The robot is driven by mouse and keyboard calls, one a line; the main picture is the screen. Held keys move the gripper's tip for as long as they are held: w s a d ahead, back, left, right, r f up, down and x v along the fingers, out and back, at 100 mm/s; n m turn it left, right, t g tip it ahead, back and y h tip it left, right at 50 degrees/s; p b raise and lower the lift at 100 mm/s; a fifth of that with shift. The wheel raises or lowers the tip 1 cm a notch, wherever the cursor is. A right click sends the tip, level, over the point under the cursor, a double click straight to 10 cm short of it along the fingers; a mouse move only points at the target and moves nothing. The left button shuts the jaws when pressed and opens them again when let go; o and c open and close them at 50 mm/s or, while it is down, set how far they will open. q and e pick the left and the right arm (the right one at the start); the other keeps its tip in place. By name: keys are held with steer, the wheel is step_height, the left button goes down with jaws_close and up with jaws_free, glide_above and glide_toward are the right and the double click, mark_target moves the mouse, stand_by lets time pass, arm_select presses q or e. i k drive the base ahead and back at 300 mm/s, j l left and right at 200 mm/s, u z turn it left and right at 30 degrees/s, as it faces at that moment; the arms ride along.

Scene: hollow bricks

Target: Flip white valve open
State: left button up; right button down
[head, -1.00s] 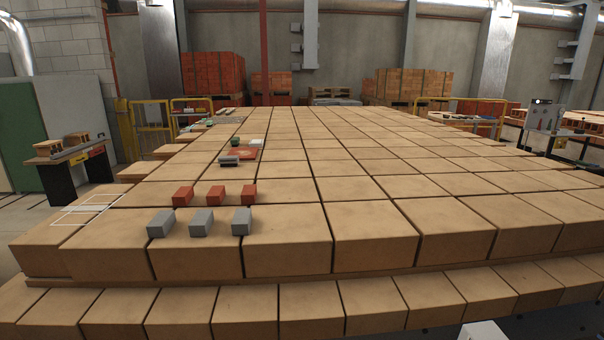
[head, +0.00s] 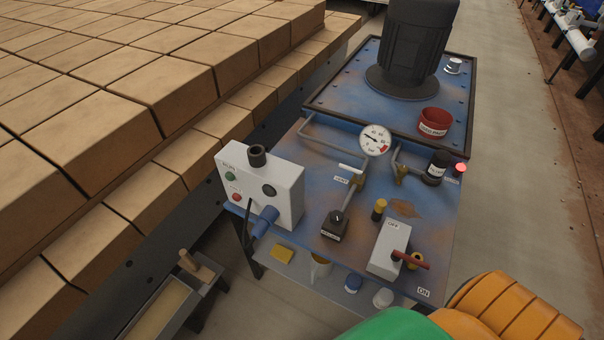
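A blue, worn machine top carries brass pipe valves. The white valve, with a thin white lever handle (head: 351,168), sits on the pipe just below the round pressure gauge (head: 375,140). Its lever lies across the brass pipe, and a small white label is beside it. A second brass valve (head: 401,172) is on the pipe right of the gauge. Neither of my grippers is in view, and nothing touches the white lever.
A white control box (head: 262,188) stands left of the valve, with a blue plug and cable. A grey switch box (head: 390,247) with a red lever is in front right. A black motor (head: 415,45) and red cup (head: 434,122) are behind. Brick stacks (head: 120,95) bound the left.

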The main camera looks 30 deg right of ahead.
mark_target(360, 174)
steer(key=z, duration=1.35)
steer(key=i+j, duration=0.1)
steer(key=j, duration=0.35)
steer(key=i+j, duration=0.1)
steer(key=j, duration=0.35)
steer(key=i+j, duration=0.1)
steer(key=j, duration=0.35)
